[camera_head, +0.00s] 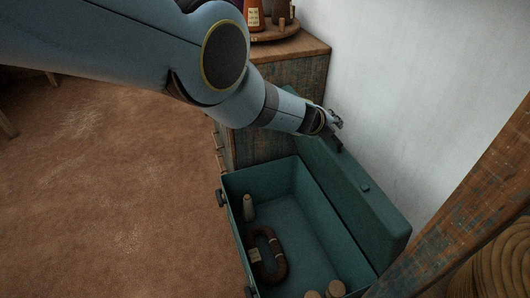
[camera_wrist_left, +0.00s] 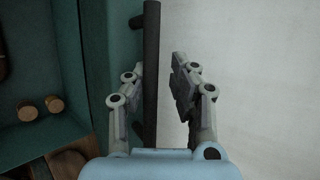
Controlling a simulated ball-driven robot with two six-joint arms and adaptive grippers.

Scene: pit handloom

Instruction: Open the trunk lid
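The teal trunk (camera_head: 232,190) stands open on the floor, and its inside is visible. Its lid (camera_head: 362,190) is swung back to the right, tilted near the white wall. My left gripper (camera_head: 337,121) is at the lid's far end, beside a small dark fitting on it (camera_head: 338,146). In the left wrist view, a dark bar (camera_wrist_left: 151,60) lies between the parted fingers of my left gripper (camera_wrist_left: 158,82). The bar is close to the left finger, with a gap to the right finger. My right gripper is in neither view.
The trunk holds a pale cylinder (camera_head: 248,208), a brown coil (camera_head: 268,258) and round wooden pieces (camera_head: 335,289). A worn wooden cabinet (camera_head: 290,75) stands behind it. A wooden post (camera_head: 465,215) is at the right. Brown floor (camera_head: 110,200) is clear at left.

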